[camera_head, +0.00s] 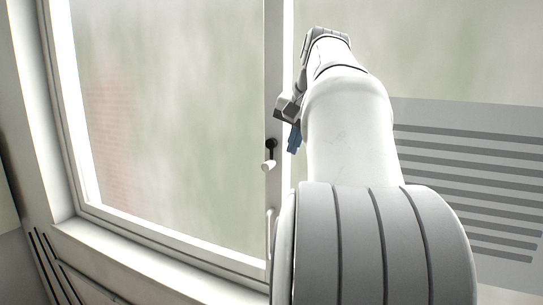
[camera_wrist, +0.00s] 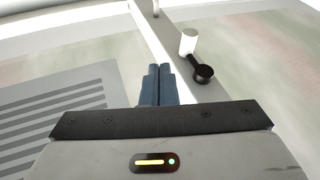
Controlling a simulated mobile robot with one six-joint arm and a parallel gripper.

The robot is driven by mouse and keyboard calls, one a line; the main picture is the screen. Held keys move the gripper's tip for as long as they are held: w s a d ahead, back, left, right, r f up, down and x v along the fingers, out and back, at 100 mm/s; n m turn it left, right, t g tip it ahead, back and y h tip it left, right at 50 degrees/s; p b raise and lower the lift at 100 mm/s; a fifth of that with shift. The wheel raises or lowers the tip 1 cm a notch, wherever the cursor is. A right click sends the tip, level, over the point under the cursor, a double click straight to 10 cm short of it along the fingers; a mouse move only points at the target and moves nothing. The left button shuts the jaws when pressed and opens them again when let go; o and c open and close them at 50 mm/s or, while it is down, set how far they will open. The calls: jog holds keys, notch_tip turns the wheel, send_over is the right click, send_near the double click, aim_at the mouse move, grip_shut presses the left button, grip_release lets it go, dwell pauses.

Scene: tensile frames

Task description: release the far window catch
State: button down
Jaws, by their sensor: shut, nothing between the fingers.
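A window catch with a dark round pivot and a short white knob (camera_head: 268,166) sits on the white upright of the window frame. In the wrist view the same catch (camera_wrist: 203,73) shows just right of my fingers, its white knob pointing up in the picture. My gripper (camera_head: 293,138) is to the right of the catch in the head view, its blue fingers pressed together and empty. In the wrist view the fingertips (camera_wrist: 159,70) lie beside the dark pivot with a small gap in the picture. I cannot tell how far apart they are in depth.
A white bar handle (camera_head: 269,228) is lower on the same upright, partly behind my arm. Glass panes flank the upright. A slatted grey panel (camera_head: 470,130) is on the right, and the white sill (camera_head: 150,262) runs along the bottom left.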

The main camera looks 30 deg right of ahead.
jog(key=shift+w+a+f+p, duration=0.15)
jog(key=shift+w+a+f, duration=0.1)
jog(key=shift+w+f, duration=0.35)
jog(key=shift+w+a+f+p, duration=0.2)
jog(key=shift+w+a+f, duration=0.1)
jog(key=shift+w+f, duration=0.3)
jog(key=shift+w+a+f+p, duration=0.2)
jog(key=shift+w+f, duration=0.25)
jog(key=shift+w, duration=0.3)
jog(key=shift+a, duration=0.1)
